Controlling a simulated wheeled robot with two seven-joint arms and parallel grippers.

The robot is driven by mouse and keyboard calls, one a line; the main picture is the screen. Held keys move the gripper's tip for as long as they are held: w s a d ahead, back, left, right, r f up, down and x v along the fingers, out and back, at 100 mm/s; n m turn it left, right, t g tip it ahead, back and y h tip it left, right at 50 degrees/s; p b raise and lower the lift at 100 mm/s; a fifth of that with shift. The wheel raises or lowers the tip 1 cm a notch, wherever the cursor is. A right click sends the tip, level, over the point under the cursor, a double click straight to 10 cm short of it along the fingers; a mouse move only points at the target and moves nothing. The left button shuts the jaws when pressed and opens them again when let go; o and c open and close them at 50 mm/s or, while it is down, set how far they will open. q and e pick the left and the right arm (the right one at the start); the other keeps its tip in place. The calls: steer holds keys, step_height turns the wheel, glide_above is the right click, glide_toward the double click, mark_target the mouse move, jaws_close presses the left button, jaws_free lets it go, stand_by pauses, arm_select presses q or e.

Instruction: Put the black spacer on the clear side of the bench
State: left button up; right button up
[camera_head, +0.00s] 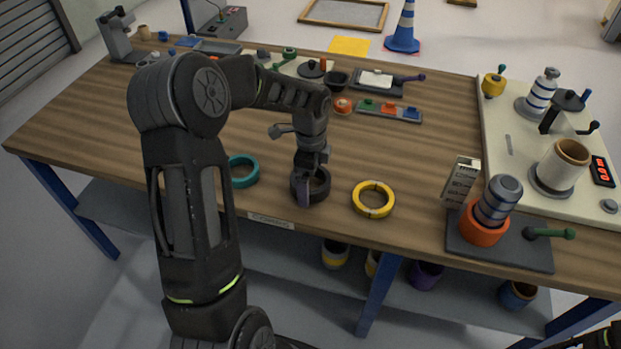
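The black spacer (322,186) is a dark ring near the front edge of the wooden bench (80,130). It lies between a teal ring (243,172) and a yellow ring (373,200). My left gripper (307,186) points down right at the black spacer, with one finger showing in front of its dark wall. The other finger is hidden, so I cannot tell whether the gripper is open or shut on it. The left part of the bench top is bare wood. Only a dark part of my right arm shows at the bottom right corner; its gripper is out of view.
An orange cup with a grey roller (498,199) stands on a dark plate at right, beside a white card (461,181). A pale board (520,150) with several parts lies behind. A tray of coloured pieces (389,110) and small tools line the back. My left arm hides some bench.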

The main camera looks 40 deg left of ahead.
arm_select(q)
steer(key=shift+r, duration=0.15)
step_height(320, 180, up, 12)
stand_by(0.5)
stand_by(0.5)
